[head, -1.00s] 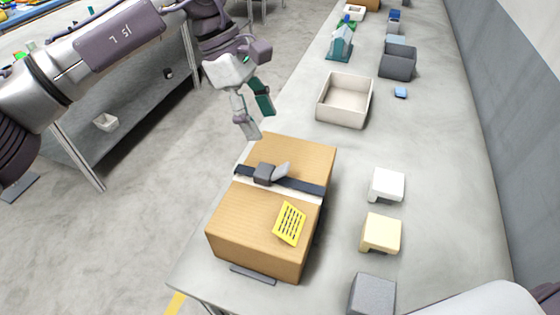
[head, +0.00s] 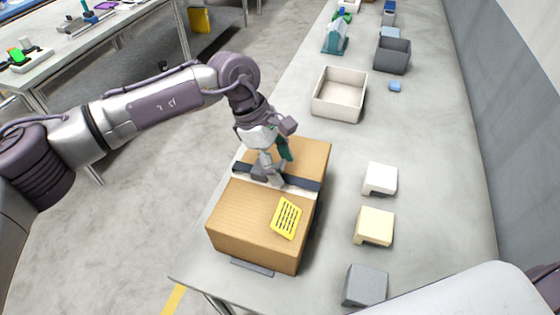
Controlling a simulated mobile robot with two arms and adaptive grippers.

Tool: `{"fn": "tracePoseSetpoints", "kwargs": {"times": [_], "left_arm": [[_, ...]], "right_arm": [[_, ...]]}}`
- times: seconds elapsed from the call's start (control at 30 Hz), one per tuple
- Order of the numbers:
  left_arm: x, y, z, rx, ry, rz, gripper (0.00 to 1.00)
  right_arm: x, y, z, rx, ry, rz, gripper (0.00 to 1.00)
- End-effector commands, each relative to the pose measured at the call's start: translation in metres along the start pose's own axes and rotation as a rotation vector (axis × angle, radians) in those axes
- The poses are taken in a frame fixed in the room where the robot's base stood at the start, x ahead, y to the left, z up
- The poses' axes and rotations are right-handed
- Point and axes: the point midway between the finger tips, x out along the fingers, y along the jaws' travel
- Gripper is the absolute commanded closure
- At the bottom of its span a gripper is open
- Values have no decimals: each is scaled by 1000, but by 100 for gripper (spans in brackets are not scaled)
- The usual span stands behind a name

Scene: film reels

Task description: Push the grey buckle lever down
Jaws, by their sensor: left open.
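A cardboard box (head: 245,215) sits on the long grey table, with a dark strap (head: 303,183) across its top. The dark grey buckle (head: 258,172) is on the strap, and its lighter grey lever (head: 274,179) is partly hidden by my left gripper. My left gripper (head: 275,165) is open and points down over the buckle, its fingers right at or just above the lever. I cannot tell whether they touch it. The lever's exact tilt is hard to see. My right gripper is out of view.
A yellow label (head: 286,218) is on the box top. White (head: 380,178), cream (head: 374,226) and grey (head: 365,285) blocks stand to the right. An open beige bin (head: 338,112) is behind the box. Bare table lies along the right side.

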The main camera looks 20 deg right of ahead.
Motion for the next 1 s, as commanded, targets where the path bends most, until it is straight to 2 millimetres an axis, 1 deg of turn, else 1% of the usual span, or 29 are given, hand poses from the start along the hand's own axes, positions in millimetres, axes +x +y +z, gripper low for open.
{"fn": "tracePoseSetpoints", "kwargs": {"times": [0.03, 0.27, 0.3, 0.37, 0.4, 0.47, 0.53, 0.67, 0.8, 0.9, 1.0], "left_arm": [[0, 0, 0, 0, 0, 0, 42], [0, 0, 0, 0, 0, -1, 80], [0, 0, 0, 0, 0, 0, 87], [0, 0, 0, 0, 0, 0, 97], [0, 0, 0, 0, 0, 0, 100], [0, 0, 0, 1, 3, 0, 100], [3, 0, 1, 4, 28, -1, 100], [12, 1, 3, 11, 153, 2, 100], [18, 1, 5, 8, 331, 3, 100], [19, 1, 6, 5, 436, 3, 100], [18, 0, 7, 2, 489, 1, 100]], "right_arm": [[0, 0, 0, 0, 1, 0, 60], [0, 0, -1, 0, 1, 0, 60], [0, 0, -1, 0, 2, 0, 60], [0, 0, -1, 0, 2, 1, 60], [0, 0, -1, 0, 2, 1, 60], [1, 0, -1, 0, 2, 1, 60], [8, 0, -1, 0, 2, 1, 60], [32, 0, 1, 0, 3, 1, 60], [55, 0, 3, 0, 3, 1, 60], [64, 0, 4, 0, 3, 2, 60], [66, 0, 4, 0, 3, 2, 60]]}}
